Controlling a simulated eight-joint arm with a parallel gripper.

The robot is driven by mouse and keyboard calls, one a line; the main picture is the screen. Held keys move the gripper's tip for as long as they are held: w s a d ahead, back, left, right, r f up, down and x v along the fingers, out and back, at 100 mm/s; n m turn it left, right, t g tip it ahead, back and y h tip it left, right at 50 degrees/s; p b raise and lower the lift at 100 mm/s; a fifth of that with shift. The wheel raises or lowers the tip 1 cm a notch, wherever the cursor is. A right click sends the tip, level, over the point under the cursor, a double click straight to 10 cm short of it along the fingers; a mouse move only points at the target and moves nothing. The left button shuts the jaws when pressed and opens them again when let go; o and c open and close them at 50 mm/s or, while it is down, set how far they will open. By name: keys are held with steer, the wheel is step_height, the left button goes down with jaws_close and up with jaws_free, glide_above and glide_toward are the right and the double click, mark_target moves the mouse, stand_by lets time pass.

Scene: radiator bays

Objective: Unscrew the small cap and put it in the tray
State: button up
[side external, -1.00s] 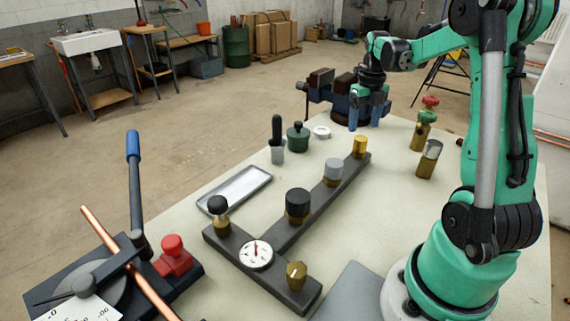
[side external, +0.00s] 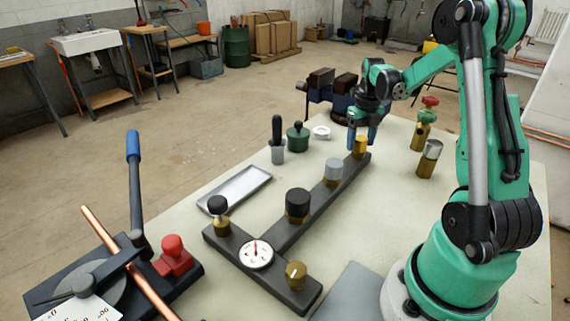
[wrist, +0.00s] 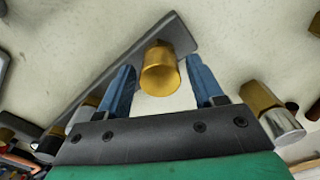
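The small brass cap (side external: 360,146) stands upright at the far end of the dark bar (side external: 273,237). It is the smallest of the caps in the row. My gripper (side external: 362,138) points down over it, with its blue fingers at the height of the cap's top. In the wrist view the cap (wrist: 160,72) lies between the two open fingers (wrist: 160,64), with a gap on each side. I see no contact. The shallow metal tray (side external: 234,189) lies empty on the bench, left of the bar.
A grey cap (side external: 333,168) and a larger black cap (side external: 297,203) stand on the same bar. Brass valves (side external: 428,160) stand to the right. A green pot (side external: 298,137) and a white ring (side external: 321,132) stand left of the cap. A vise (side external: 341,98) is behind.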

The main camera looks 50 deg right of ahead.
jaws_close()
steer(key=n, duration=0.3)
steer(key=shift+n, duration=0.4)
steer(key=n, duration=0.3)
steer(key=shift+n, duration=0.3)
steer(key=n, duration=0.8)
steer(key=shift+n, duration=0.4)
steer(key=n, duration=0.3)
steer(key=shift+n, duration=0.3)
steer(key=n, duration=0.3)
steer(key=shift+r+n, duration=0.1)
steer(key=shift+n, duration=0.2)
steer(key=n, duration=0.3)
steer(key=shift+n, duration=0.3)
steer(key=n, duration=0.4)
